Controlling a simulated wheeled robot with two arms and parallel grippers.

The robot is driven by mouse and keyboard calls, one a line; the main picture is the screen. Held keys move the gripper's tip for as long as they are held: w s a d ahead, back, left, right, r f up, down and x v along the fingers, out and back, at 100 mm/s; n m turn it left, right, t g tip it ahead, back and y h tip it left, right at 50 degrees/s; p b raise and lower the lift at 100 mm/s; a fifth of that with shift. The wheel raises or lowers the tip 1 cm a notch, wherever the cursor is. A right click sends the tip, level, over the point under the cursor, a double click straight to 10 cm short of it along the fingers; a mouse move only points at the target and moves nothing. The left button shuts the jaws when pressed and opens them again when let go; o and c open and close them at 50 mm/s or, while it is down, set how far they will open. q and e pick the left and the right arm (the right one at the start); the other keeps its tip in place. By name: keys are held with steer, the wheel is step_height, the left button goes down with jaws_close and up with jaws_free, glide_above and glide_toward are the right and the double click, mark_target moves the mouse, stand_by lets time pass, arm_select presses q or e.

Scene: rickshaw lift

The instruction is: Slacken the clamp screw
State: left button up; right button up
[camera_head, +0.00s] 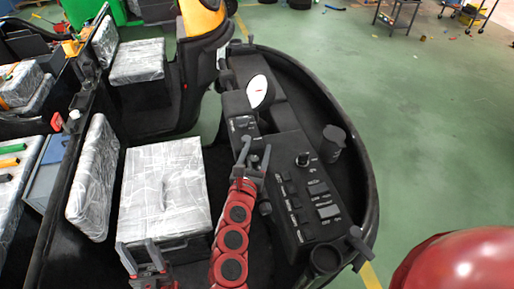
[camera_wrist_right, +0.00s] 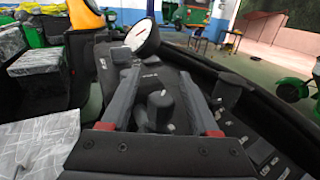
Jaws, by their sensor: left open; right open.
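I cannot identify the clamp screw for certain. My right gripper (camera_head: 254,160) is open and empty over the panel's left side, apart from the knob. Its fingers also show in the wrist view (camera_wrist_right: 160,98). My left gripper (camera_head: 142,258) is open and empty at the lower left, in front of the wrapped seat (camera_head: 165,195), far from the panel.
A dark cup-like part (camera_head: 333,139) rises at the panel's right. The black curved rim (camera_head: 362,165) encloses the cab front. A red rounded body (camera_head: 460,262) is at lower right. Green floor (camera_head: 430,130) beyond is mostly clear.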

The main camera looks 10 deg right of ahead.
steer(key=shift+c, duration=0.3)
jaws_close()
steer(key=shift+d, duration=0.1)
steer(key=shift+r+n+t+y+p, duration=0.1)
steer(key=shift+n+t+y+p, duration=0.25)
steer(key=shift+y+p, duration=0.2)
steer(key=n+y+p, duration=0.1)
steer(key=n+t+y+p, duration=0.1)
steer(key=y+p, duration=0.1)
steer(key=n+y+p, duration=0.1)
steer(key=y+p, duration=0.1)
steer(key=shift+w+a+r+n+t+y, duration=0.15)
steer(key=shift+a+n+t+y, duration=0.1)
steer(key=shift+a+n, duration=0.1)
steer(key=shift+a+n+y+p, duration=0.25)
steer(key=shift+n+y+p, duration=0.4)
steer(key=shift+y, duration=0.45)
steer(key=shift+w+a+f+n+y, duration=0.1)
steer(key=shift+a+n+y, duration=0.1)
steer(key=shift+n+y, duration=0.45)
steer(key=shift+a+f+n+y, duration=0.15)
steer(key=shift+n+y, duration=0.25)
steer(key=shift+y, duration=0.45)
steer(key=shift+a, duration=0.1)
